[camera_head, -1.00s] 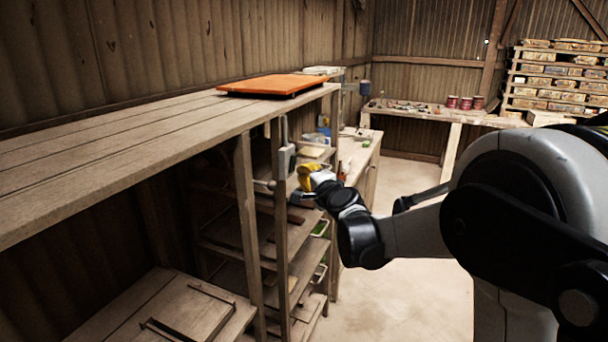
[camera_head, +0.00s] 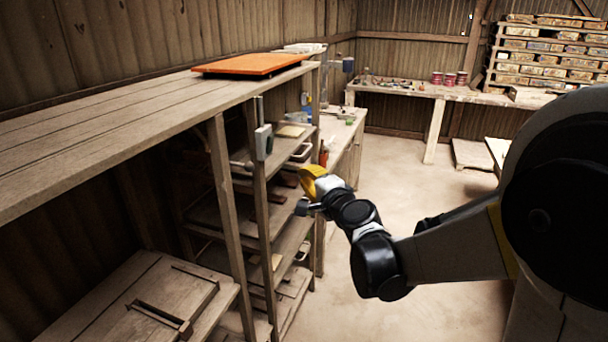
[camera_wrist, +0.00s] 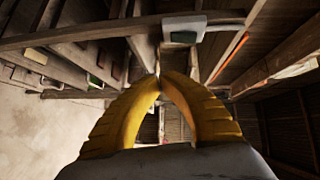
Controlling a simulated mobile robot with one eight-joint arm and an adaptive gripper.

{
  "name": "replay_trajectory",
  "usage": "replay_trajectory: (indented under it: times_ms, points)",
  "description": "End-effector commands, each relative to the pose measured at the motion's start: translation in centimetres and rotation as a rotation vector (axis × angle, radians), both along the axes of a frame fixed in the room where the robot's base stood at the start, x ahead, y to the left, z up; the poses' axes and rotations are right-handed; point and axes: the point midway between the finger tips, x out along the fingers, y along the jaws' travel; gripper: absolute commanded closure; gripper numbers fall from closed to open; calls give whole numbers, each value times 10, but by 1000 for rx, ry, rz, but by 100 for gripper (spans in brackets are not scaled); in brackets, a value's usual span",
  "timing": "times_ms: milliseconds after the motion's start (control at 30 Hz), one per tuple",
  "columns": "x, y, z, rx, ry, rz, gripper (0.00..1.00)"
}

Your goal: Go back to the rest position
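My gripper (camera_head: 310,176) with its yellow fingers is in the middle of the head view, in front of the open shelf rack and to the right of its front posts. In the wrist view my gripper (camera_wrist: 169,78) has its two ribbed yellow fingers arched together with the tips meeting. Nothing shows between the fingers. My arm reaches in from the right side of the head view, bent low over the floor.
The shelf rack (camera_head: 222,185) with wooden boards stands just left of my gripper. A grey-white box (camera_head: 263,142) is fixed to its post. An orange board (camera_head: 254,65) lies on the top shelf. Clear floor (camera_head: 400,170) extends to the right, toward a workbench (camera_head: 430,92) at the back.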

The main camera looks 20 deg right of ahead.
Motion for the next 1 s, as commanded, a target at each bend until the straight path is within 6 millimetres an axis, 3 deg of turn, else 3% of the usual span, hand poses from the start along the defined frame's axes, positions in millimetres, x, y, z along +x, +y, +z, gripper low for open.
replay_trajectory:
  times_ms: [167,267,400,500,700,800,1000]
  points:
    - [-12,10,1,-66,17,36,100]
    - [-39,29,-2,-207,56,111,100]
    - [-102,54,-22,-504,155,264,100]
    - [-155,59,-47,-725,243,374,100]
    - [-255,37,-100,-1101,433,545,100]
    - [-289,21,-118,-1223,508,596,100]
    - [-316,5,-131,-1326,577,634,100]
